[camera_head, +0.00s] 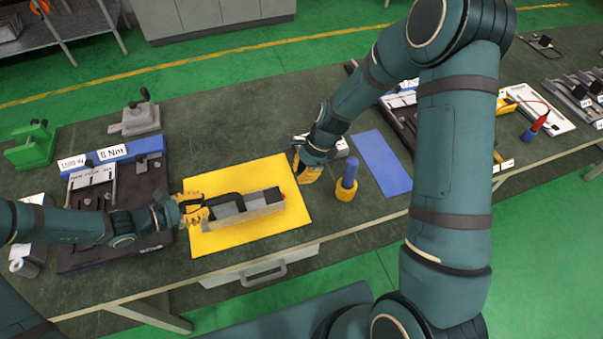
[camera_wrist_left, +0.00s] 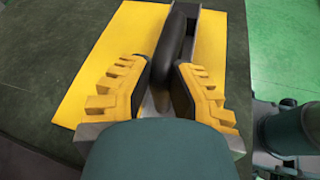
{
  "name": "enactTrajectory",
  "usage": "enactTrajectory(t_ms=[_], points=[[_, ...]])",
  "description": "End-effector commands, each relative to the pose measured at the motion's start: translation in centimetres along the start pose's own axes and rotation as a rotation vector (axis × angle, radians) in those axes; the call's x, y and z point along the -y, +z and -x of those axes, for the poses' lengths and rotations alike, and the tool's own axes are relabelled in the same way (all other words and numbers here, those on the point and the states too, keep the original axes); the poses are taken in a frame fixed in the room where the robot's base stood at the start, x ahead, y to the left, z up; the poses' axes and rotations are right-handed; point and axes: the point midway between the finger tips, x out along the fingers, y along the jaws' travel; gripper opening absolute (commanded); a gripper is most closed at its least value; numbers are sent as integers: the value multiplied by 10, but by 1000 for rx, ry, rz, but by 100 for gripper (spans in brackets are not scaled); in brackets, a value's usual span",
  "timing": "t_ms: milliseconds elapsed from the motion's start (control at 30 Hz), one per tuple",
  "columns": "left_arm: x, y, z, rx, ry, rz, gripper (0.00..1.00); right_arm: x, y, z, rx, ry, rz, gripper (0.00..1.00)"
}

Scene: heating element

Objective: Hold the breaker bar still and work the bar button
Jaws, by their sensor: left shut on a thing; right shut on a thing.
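The breaker bar (camera_head: 250,207) is a long grey block with a black handle. It lies on the yellow mat (camera_head: 228,180), and a small red part (camera_head: 283,197) shows at its right end. My left gripper (camera_head: 192,208) is shut on the handle at the bar's left end. In the left wrist view the black handle (camera_wrist_left: 175,45) runs between the yellow fingers of my left gripper (camera_wrist_left: 167,82). My right gripper (camera_head: 303,172) is above the mat's right edge, close to the bar's red end. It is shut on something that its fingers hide. I cannot tell whether it touches the bar.
A blue-handled tool (camera_head: 348,178) in a yellow base stands right of the mat, before a blue mat (camera_head: 381,163). A black fixture (camera_head: 150,190) lies left, with a grey clamp (camera_head: 135,119) and a green clamp (camera_head: 33,148) behind. The table's front edge is close.

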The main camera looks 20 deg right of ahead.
Motion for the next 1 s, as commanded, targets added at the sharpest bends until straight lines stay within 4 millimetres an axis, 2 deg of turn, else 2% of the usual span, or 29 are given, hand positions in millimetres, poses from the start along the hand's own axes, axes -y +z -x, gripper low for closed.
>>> enactTrajectory(t_ms=[100,133,200,500,633,767,1000], points=[[0,-2,1,-5,2,0,0,0,0,0,0,0,0,0],[0,-2,1,-5,2,0,26,0,0,0,0,0,0,0],[-1,-2,1,-5,2,0,49,0,0,0,0,0,0,0],[0,-1,1,-2,1,0,49,0,0,0,0,0,0,0],[-1,-1,9,-2,2,-1,49,0,0,0,0,0,0,0],[-1,-1,29,-5,4,-1,49,0,0,0,0,0,0,0],[-1,-1,78,-6,4,-1,49,0,0,0,0,0,0,0]])
